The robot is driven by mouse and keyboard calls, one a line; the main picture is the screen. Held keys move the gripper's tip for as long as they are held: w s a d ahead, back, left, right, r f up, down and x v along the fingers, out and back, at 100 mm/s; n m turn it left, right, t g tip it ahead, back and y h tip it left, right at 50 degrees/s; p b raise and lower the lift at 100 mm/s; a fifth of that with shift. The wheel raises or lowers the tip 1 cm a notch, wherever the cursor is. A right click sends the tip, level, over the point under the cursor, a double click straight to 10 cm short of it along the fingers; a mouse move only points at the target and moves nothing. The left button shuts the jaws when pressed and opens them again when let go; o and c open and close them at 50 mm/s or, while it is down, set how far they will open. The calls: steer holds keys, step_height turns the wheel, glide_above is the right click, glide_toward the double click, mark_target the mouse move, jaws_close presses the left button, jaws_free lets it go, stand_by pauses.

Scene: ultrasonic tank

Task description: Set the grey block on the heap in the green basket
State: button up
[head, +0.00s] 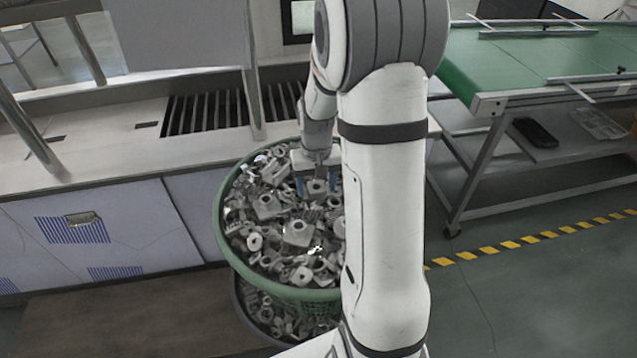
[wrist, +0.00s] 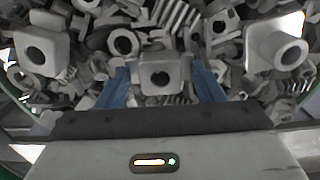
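The grey block (wrist: 160,75) has a round dark hole in its face. It sits between the two blue fingers of my gripper (wrist: 160,80) in the wrist view, with a finger close against each side. In the head view the block (head: 317,188) is between the blue fingers of my gripper (head: 318,186), low over the back of the heap. Whether its underside touches the heap cannot be told. The green basket (head: 283,290) is filled with a heap of grey metal parts (head: 298,233). My arm hides the basket's right side.
Another basket with similar parts (head: 270,318) shows beneath the green one. A counter with a slotted grate (head: 215,108) is behind and left. A green-topped table (head: 540,55) stands at the right. Yellow-striped floor (head: 510,245) lies open on the right.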

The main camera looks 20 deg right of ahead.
mark_target(317, 187)
steer(key=shift+r, duration=0.1)
step_height(317, 187, up, 11)
steer(key=b, duration=0.1)
steer(key=s+a+r+n+t, duration=0.1)
steer(key=s+a, duration=0.3)
steer(key=s, duration=0.5)
steer(key=s+a+r+n+t, duration=0.1)
steer(key=s+a, duration=0.3)
steer(key=s, duration=0.5)
steer(key=shift+a+r+t, duration=0.4)
steer(key=shift+r+t, duration=0.2)
steer(key=shift+r, duration=0.15)
